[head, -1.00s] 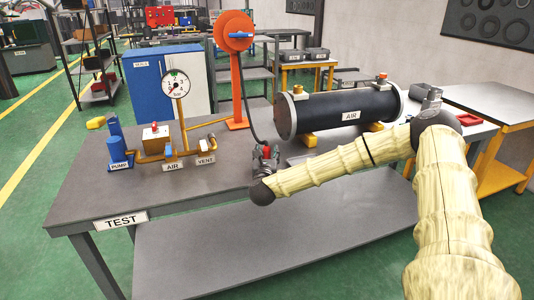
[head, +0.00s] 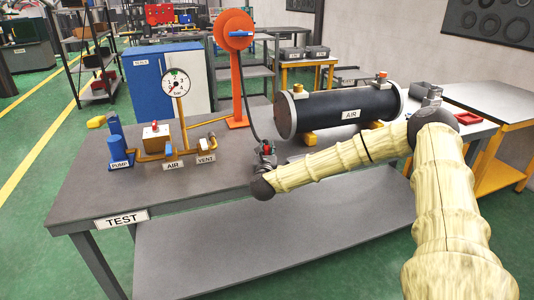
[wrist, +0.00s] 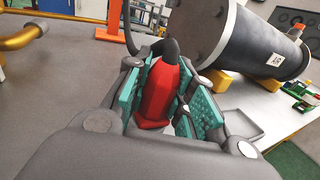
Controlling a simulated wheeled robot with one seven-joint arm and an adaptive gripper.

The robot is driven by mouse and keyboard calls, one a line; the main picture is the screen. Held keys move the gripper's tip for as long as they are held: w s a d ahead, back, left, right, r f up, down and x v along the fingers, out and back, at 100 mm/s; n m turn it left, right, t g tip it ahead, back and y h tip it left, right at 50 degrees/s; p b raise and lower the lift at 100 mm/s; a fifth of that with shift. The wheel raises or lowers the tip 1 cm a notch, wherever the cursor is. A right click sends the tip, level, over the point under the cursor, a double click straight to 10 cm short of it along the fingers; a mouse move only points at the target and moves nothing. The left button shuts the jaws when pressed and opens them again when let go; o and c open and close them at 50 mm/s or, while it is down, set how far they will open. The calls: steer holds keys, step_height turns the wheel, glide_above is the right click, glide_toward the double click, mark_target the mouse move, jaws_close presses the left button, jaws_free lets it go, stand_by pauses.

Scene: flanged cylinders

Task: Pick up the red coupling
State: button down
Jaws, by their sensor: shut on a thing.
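The red coupling (wrist: 157,95) sits between the teal-padded fingers of my gripper (wrist: 160,93) in the wrist view, and the gripper is shut on it. A dark hose runs from the coupling's far end. In the head view the coupling (head: 266,147) is a small red spot at my gripper (head: 265,157), near the front of the black cylinder. The coupling's lower part is hidden by the gripper, so I cannot tell whether it touches the table.
The black AIR cylinder (head: 345,108) lies on yellow supports just right of my gripper. An orange hose stand (head: 238,85) rises behind it. A pump and gauge assembly (head: 155,140) stands to the left. The front left of the grey table (head: 90,190) is clear.

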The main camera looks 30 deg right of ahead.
steer(key=shift+r, duration=0.1)
steer(key=shift+d+r, duration=0.1)
steer(key=shift+r, duration=0.45)
steer(key=shift+r+b, duration=0.6)
steer(key=shift+r, duration=0.35)
steer(key=r+b+v, duration=0.1)
steer(key=v, duration=0.7)
steer(key=s+d+r+b+v, duration=0.1)
steer(key=b+v, duration=0.1)
steer(key=v, duration=0.6)
steer(key=shift+d, duration=0.35)
steer(key=shift+s+r, duration=0.1)
steer(key=shift+r, duration=0.05)
steer(key=shift+r, duration=2.35)
